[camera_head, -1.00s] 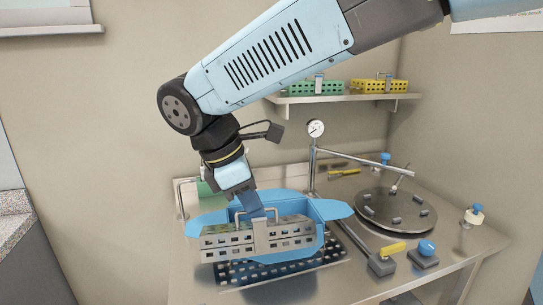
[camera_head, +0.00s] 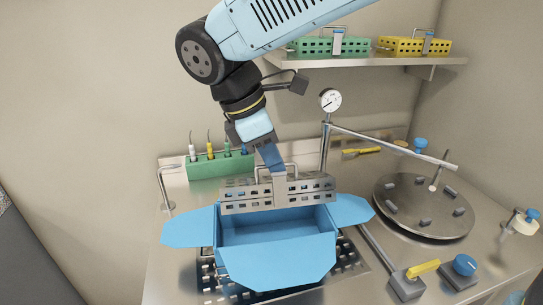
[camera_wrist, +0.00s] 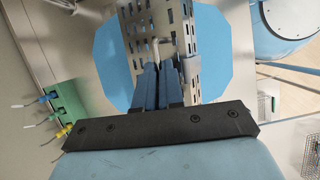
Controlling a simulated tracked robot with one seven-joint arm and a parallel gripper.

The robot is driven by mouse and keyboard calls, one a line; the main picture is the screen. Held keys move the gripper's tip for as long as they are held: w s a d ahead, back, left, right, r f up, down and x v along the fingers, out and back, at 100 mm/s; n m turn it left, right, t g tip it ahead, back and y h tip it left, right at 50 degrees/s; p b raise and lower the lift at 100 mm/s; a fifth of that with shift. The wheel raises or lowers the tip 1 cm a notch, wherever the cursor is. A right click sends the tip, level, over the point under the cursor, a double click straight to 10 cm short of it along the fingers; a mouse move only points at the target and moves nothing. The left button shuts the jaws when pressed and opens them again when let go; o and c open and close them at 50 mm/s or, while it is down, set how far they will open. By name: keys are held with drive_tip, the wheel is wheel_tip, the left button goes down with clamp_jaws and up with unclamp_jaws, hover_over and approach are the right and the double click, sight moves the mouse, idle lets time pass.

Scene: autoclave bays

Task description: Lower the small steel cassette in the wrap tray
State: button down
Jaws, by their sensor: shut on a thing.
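The small steel cassette (camera_head: 247,197) is a perforated silver box with a wire handle on top. My gripper (camera_head: 277,168) is shut on it from above and holds it level over the back part of the blue-lined wrap tray (camera_head: 280,264). The tray's blue flaps spread to the left, right and front, and its hollow looks empty where it shows. The cassette hides the tray's back wall, and I cannot tell its exact height above the tray. In the wrist view, the fingers (camera_wrist: 158,82) are close together at the perforated cassette (camera_wrist: 182,32), with blue wrap behind.
The tray stands on a perforated plate (camera_head: 352,262) in the steel bench. A green rack (camera_head: 205,168) with probes stands behind left. Green (camera_head: 312,46) and yellow (camera_head: 414,46) cassettes sit on a shelf.

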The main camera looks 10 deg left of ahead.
drive_tip(key=shift+s+a, duration=0.15)
drive_tip(key=shift+s, duration=0.1)
drive_tip(key=t, duration=0.1)
drive_tip(key=t+y, duration=0.1)
drive_tip(key=t, duration=0.2)
drive_tip(key=shift+s+d+m+y, duration=0.25)
drive_tip(key=shift+s+m+y, duration=0.05)
drive_tip(key=shift+m, duration=0.1)
drive_tip(key=shift+f+t, duration=0.1)
drive_tip(key=shift+t, duration=0.2)
drive_tip(key=shift+f, duration=7.35)
drive_tip(key=c, duration=1.2)
unclamp_jaws()
